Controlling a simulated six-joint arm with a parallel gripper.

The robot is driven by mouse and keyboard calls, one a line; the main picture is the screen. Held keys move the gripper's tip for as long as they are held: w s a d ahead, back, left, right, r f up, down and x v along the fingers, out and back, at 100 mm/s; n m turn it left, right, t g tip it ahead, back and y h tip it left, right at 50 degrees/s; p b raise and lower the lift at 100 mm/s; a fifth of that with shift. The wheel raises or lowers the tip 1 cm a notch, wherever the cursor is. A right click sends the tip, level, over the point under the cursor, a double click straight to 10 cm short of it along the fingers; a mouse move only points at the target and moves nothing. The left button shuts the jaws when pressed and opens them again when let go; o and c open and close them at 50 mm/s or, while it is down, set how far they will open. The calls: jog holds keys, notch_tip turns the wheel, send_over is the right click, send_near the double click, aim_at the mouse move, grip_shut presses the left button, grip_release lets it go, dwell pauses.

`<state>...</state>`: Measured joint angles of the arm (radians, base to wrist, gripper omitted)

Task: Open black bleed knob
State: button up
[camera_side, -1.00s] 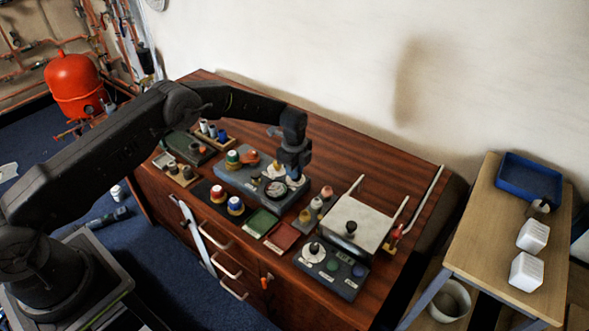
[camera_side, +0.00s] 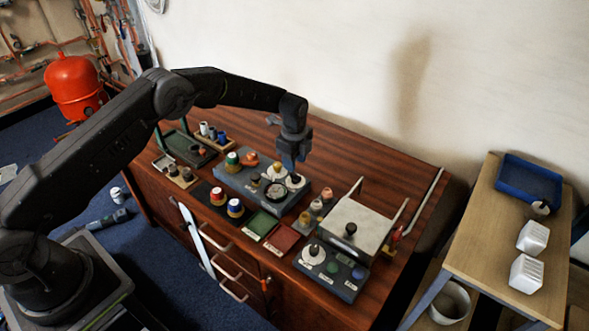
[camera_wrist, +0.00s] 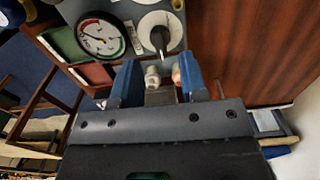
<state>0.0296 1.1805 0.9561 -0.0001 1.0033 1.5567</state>
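In the wrist view, a black knob (camera_wrist: 158,38) stands on a round white dial (camera_wrist: 146,22), right of a pressure gauge (camera_wrist: 99,36). They sit on the grey-blue panel (camera_wrist: 70,12). In the side view, the gauge (camera_side: 276,192) and a white dial (camera_side: 296,182) are near the panel's right end. My gripper (camera_side: 289,171) is over that end, pointing down. In the wrist view, my gripper's blue fingers (camera_wrist: 160,76) are apart, with nothing held; the black knob lies beyond the gap. Any contact is not visible.
A second panel with a black knob (camera_side: 314,250) on a white disc lies at front right, beside a pale raised plate (camera_side: 355,222). Small pale knobs (camera_side: 316,206), a green tray (camera_side: 262,222) and a red tray (camera_side: 281,238) lie near. The back of the tabletop is clear.

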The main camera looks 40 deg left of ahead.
notch_tip(320, 180, up, 9)
jog(key=shift+r, duration=0.15)
dwell(0.4)
jog(key=s+a+r+n+t, duration=0.1)
jog(key=s+r+n, duration=0.3)
jog(key=s+r, duration=0.45)
jog(key=s+r+n+t, duration=0.2)
jog(key=s+r+n, duration=0.3)
jog(key=r, duration=0.7)
jog(key=s+n+t, duration=0.2)
jog(key=s+n, duration=0.7)
jog(key=s, duration=1.6)
jog(key=shift+s+a+t, duration=0.15)
jog(key=shift+a+t, duration=0.15)
jog(key=shift+a, duration=0.05)
jog(key=shift+o, duration=0.4)
